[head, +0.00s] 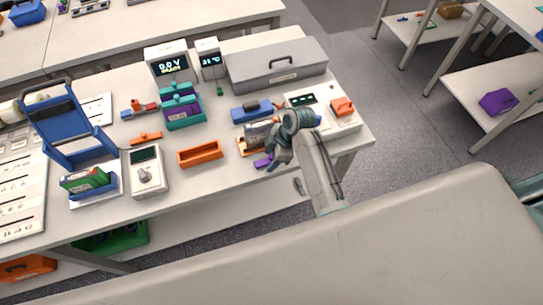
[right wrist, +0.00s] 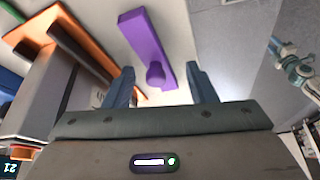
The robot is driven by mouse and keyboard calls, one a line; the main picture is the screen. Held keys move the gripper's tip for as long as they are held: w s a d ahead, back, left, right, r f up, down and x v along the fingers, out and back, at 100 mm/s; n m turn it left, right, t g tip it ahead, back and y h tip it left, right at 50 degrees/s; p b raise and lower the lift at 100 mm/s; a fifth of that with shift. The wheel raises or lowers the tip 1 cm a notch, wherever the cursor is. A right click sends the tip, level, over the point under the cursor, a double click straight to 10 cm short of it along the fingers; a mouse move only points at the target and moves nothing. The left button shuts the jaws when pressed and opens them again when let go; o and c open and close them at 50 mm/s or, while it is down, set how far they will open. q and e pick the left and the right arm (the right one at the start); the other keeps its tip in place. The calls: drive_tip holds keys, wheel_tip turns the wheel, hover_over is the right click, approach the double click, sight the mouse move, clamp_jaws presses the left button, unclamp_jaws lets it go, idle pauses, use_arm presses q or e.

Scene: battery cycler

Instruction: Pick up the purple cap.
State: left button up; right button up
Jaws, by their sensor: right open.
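The purple cap (right wrist: 146,45) is a flat bar with a round knob, lying on the white tabletop in the right wrist view. In the head view the purple cap (head: 262,161) shows small beside my right gripper (head: 276,160), near the table's front edge. My right gripper (right wrist: 163,88) is open, and the knob end of the cap shows between its two blue fingers in the right wrist view. I cannot tell whether the fingers touch it. My left gripper is not in view.
An orange tray (right wrist: 62,32) with a grey block stands close beside the right gripper. An orange bin (head: 200,153), a white meter (head: 149,171) and a blue-handled device (head: 253,111) are nearby. The table's right edge is close.

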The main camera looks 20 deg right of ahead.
clamp_jaws()
drive_tip(key=shift+w+r, duration=0.1)
idle(0.3)
